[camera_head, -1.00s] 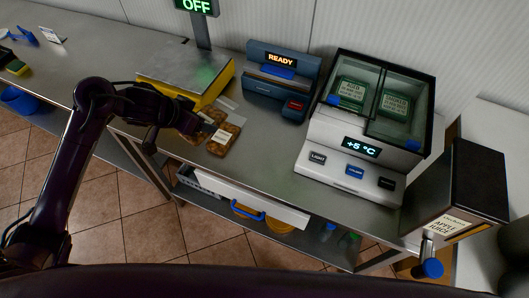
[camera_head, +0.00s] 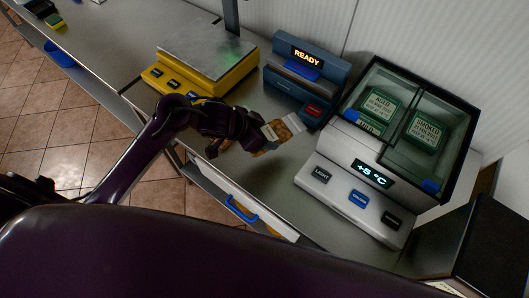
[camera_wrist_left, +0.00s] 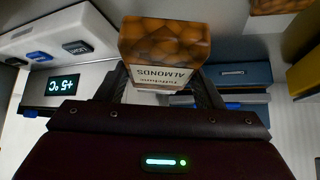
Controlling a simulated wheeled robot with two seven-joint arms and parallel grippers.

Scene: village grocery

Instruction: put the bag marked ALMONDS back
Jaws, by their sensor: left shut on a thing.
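The ALMONDS bag (camera_head: 286,130), brown with a pale label and clear top, is held by my left gripper (camera_head: 258,135) above the counter, between the sealer-like blue device and the cooler. In the left wrist view the bag (camera_wrist_left: 165,42) sits between the two fingers, with its ALMONDS label upside down. My left gripper is shut on it. Another brown bag (camera_wrist_left: 280,5) shows at the top right edge of the wrist view; my arm mostly hides that area in the head view. My right gripper is not in view.
The blue device marked READY (camera_head: 304,75) stands behind the bag. The glass-lidded cooler (camera_head: 385,130) showing +5 °C is at right, with packs inside. A yellow scale (camera_head: 185,72) is at left. A drawer with a blue handle (camera_head: 241,208) is below. Bare counter (camera_head: 262,180) lies in front.

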